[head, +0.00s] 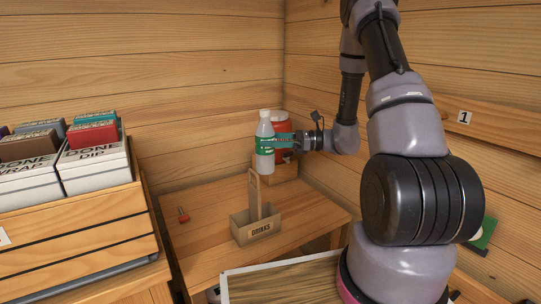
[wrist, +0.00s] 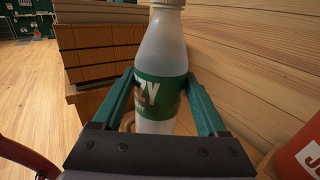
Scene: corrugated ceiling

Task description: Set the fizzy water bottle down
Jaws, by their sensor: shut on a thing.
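The fizzy water bottle (head: 265,160) is clear to whitish with a green label and a pale cap. My gripper (head: 283,142) is shut on it from the right and holds it upright above the wooden table (head: 190,248). In the wrist view the bottle (wrist: 163,55) stands between the two green fingers of my gripper (wrist: 158,98), at the label. Its base is partly hidden by the gripper body in that view. In the head view the bottle appears above and behind the cardboard drinks carrier (head: 256,228), in the air.
A red container (head: 282,124) stands on a wooden block (head: 285,170) behind the bottle. Boxes in white bins (head: 95,165) stand on a wooden unit at left. The table's left part is mostly clear.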

